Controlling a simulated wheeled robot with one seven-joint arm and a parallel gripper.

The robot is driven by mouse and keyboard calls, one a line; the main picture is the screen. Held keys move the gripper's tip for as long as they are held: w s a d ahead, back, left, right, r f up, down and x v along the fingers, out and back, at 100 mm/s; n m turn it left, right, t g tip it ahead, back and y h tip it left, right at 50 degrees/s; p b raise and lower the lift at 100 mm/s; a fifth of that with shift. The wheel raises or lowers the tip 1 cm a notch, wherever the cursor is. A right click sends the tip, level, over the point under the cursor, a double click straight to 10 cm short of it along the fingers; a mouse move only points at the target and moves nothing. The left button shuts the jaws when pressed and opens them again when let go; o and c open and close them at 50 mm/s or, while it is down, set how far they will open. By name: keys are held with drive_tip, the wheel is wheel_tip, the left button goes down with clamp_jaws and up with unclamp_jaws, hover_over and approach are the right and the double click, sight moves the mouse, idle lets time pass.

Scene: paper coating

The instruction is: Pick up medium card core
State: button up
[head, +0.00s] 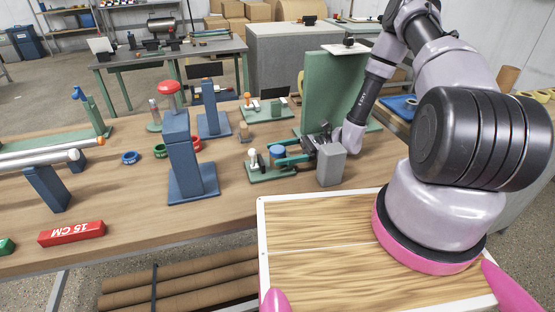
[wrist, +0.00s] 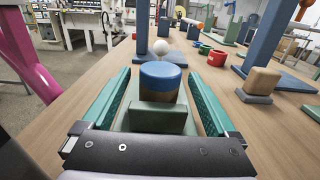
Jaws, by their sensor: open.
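A short brown cylinder with a blue top, which looks like the card core (wrist: 162,80), stands upright on a green block in the wrist view. Its blue top also shows in the head view (head: 278,150). My gripper (wrist: 159,88) is open, with one teal finger on each side of the core and a visible gap on both sides. In the head view my gripper (head: 287,154) reaches in from the right at the green stand (head: 272,173). The lower part of the core is partly hidden there by the fingers.
A white ball (wrist: 161,46) stands just beyond the core. A grey block (head: 331,166) is close to my gripper, with a tall green panel (head: 335,95) behind. A blue post (head: 180,150) stands left, and a small wooden block (wrist: 263,80) sits right in the wrist view.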

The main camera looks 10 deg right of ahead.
drive_tip(key=shift+s+a, duration=0.15)
drive_tip(key=shift+a, duration=0.55)
drive_tip(key=c, duration=1.4)
drive_tip(key=shift+r, duration=0.1)
